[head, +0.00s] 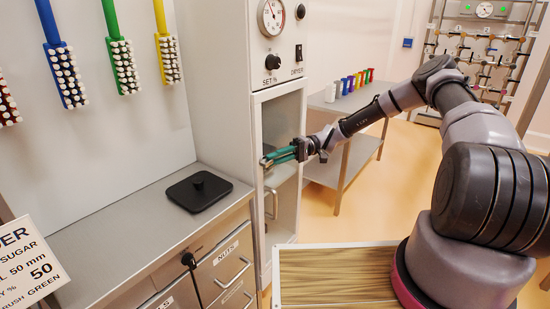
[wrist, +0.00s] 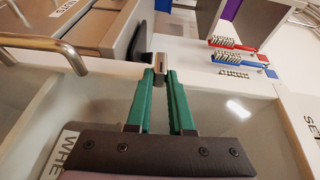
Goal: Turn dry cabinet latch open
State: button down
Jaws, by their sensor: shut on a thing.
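The dry cabinet (head: 258,120) is a tall pale cabinet with a glass door (head: 281,123), in the middle of the head view. Its small metal latch (wrist: 160,66) is between my green fingertips in the wrist view. My gripper (head: 268,160) reaches in from the right and is shut on the latch at the door's left edge; it also shows in the wrist view (wrist: 160,76). The fingers hide most of the latch. A metal door handle (head: 271,204) is below the gripper. The door appears closed.
A dial (head: 271,17) and knobs are above the door. A wooden-topped surface (head: 335,273) is below my arm.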

jog(key=shift+f+g+y, duration=0.15)
jog(key=shift+g+y, duration=0.15)
jog(key=shift+y, duration=0.1)
dwell(0.3)
jog(key=c, duration=0.8)
grip_release()
jog(key=v, duration=1)
jog(key=shift+w+d, duration=0.2)
jog(key=shift+d, duration=0.15)
